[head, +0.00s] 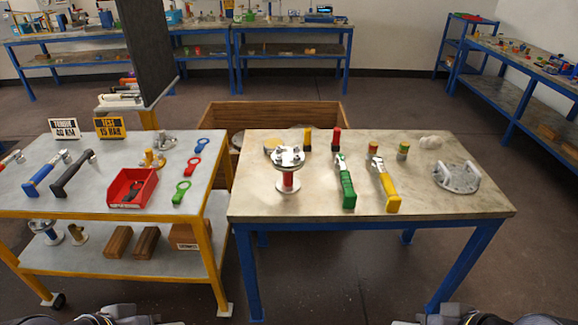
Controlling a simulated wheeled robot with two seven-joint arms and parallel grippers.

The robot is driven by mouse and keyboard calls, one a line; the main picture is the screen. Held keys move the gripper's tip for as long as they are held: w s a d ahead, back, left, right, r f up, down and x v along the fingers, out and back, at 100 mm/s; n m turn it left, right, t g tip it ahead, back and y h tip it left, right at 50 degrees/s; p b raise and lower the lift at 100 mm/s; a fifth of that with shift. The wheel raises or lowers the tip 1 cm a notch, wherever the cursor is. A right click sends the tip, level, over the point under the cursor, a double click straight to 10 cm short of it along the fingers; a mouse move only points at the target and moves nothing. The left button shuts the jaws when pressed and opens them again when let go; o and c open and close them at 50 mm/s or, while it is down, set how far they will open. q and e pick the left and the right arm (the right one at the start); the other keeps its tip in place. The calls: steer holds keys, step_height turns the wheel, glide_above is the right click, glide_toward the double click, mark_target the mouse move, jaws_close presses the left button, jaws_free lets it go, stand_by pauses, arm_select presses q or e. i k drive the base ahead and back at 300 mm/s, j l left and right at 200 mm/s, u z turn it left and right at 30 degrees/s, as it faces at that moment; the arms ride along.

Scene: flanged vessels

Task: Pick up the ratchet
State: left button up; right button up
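Several handled tools are in the head view, and I cannot tell for sure which is the ratchet. A green-handled tool (347,185) and a yellow-handled tool (386,188) with metal shafts lie side by side on the right table (450,208), handles toward me. A blue-handled tool (42,176) and a black-handled tool (72,174) lie on the left cart (95,203). My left gripper (125,314) and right gripper (442,314) show only partly at the bottom edge, well short of both surfaces. Their fingers are not clear.
A flanged vessel (288,178) with a red middle stands left on the table; a grey flange plate with handles (457,177) lies right. A wooden crate (275,112) stands behind the table.

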mark_target(349, 200)
steer(key=i+j+u, duration=0.1)
steer(key=i, duration=0.55)
steer(key=i+j+u, duration=0.1)
steer(key=i, duration=0.6)
steer(key=j, duration=0.05)
